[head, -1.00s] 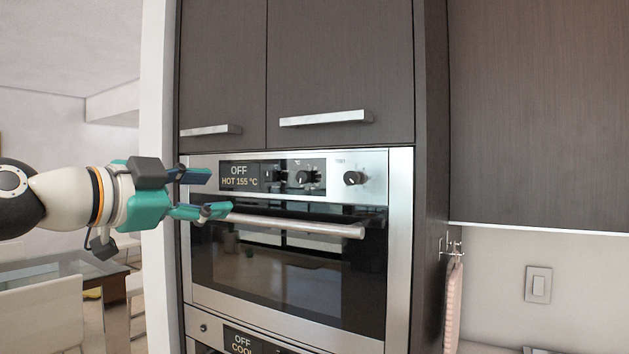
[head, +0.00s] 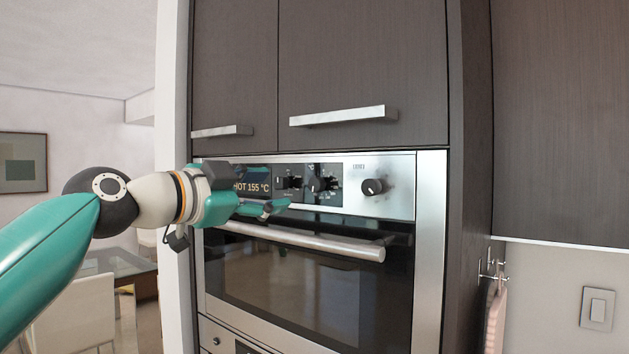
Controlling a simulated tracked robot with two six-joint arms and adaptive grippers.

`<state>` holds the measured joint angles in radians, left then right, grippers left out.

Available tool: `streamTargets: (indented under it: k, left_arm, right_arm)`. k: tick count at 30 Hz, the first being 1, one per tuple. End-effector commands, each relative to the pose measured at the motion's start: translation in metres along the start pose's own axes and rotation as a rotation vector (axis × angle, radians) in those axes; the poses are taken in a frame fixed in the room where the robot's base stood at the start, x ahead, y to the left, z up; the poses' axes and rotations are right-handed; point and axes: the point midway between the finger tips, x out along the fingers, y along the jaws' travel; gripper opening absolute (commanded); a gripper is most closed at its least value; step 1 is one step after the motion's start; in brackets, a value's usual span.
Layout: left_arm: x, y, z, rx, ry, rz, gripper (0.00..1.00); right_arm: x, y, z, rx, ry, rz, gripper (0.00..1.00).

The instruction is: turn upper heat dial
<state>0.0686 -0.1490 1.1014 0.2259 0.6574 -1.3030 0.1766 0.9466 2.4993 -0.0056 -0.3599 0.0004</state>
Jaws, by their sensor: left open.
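My left gripper (head: 279,196) is open and empty in front of the display. Its fingers point right towards the dials, and no contact shows. My right gripper is out of view.
The oven's bar handle (head: 320,242) sticks out just below my left gripper. Dark cabinet doors with a bar handle (head: 343,115) are above. A towel (head: 495,315) hangs at right near a wall switch (head: 597,308). A table and chairs stand at left.

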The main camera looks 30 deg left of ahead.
Motion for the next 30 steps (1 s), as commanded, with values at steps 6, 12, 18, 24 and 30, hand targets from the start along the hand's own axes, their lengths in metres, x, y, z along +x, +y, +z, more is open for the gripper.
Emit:
streamTargets:
  k: [6, 12, 18, 24, 30]
  left_arm:
    - [0.052, -0.001, -0.004, -0.001, 0.002, 0.006, 0.55]
    - [0.090, 0.000, -0.004, -0.001, 0.002, 0.004, 0.55]
    - [0.111, 0.000, -0.003, -0.001, 0.003, 0.003, 0.55]
    - [0.117, 0.001, -0.003, 0.000, 0.004, 0.002, 0.55]
    - [0.116, 0.002, -0.003, 0.000, 0.004, 0.002, 0.51]
  right_arm:
    - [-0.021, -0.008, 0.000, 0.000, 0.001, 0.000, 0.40]
    - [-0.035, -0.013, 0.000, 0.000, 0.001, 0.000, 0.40]
    - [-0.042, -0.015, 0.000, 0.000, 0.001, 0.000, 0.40]
    - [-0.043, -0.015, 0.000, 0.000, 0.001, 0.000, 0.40]
    - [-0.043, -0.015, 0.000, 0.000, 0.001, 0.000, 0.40]
